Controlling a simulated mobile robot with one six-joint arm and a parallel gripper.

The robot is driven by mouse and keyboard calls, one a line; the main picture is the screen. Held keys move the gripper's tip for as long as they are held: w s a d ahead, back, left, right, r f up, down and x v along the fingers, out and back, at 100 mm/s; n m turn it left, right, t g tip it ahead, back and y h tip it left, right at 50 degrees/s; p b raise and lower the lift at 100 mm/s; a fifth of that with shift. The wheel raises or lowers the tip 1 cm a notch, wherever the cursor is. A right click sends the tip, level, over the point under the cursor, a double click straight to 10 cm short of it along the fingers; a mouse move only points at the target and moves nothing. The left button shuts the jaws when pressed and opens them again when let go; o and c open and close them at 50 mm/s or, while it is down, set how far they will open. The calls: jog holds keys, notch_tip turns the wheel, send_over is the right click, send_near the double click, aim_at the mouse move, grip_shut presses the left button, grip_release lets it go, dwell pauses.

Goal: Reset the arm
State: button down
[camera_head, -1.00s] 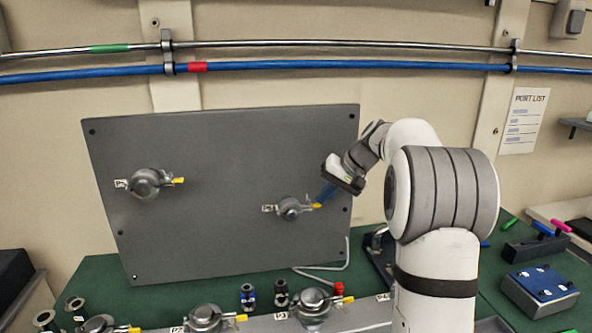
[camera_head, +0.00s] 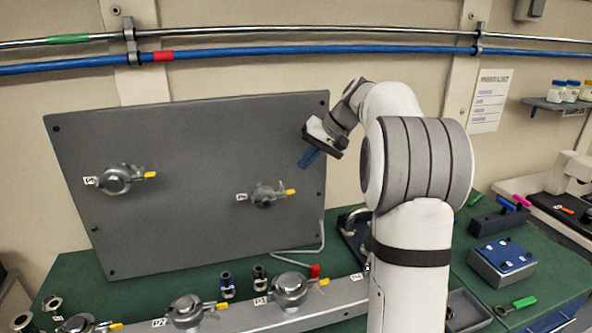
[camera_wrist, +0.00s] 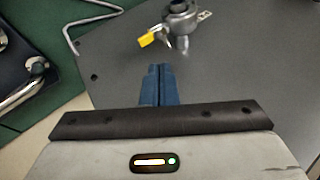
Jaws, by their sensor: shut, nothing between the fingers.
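My gripper (camera_head: 308,158) has blue fingers and is held up in front of the right part of the grey upright panel (camera_head: 190,210). In the wrist view its blue fingers (camera_wrist: 160,84) are together with nothing between them. The right panel valve (camera_head: 263,196), with a yellow-tipped handle, is below and left of the fingers in the head view. It also shows in the wrist view (camera_wrist: 181,22), apart from the fingertips. The left panel valve (camera_head: 116,180) also has a yellow-tipped handle.
Below the panel, a grey rail (camera_head: 330,304) carries several clamped ports on the green bench. A blue-topped box (camera_head: 503,259) and a green-handled tool (camera_head: 522,303) are at right. A bent metal tube (camera_head: 322,238) lies by the panel's lower right. Pipes (camera_head: 250,52) run along the wall.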

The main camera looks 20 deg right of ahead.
jog(key=d+v, duration=0.1)
jog(key=v, duration=0.6)
jog(key=s+a+f+g+h, duration=0.1)
jog(key=s+a+f+h, duration=0.15)
jog(key=s+a, duration=0.4)
jog(key=s+a+f+h, duration=0.1)
jog(key=s+a+f, duration=0.3)
jog(key=s, duration=0.5)
jog(key=s+a+f+n+h, duration=0.1)
jog(key=s+f, duration=0.4)
jog(key=s, duration=0.3)
jog(key=s+a+f+n+h, duration=0.1)
jog(key=s+a+f, duration=0.1)
jog(key=s+f, duration=0.4)
jog(key=shift+s+f, duration=0.25)
jog(key=shift+s, duration=0.75)
jog(key=shift+h, duration=0.25)
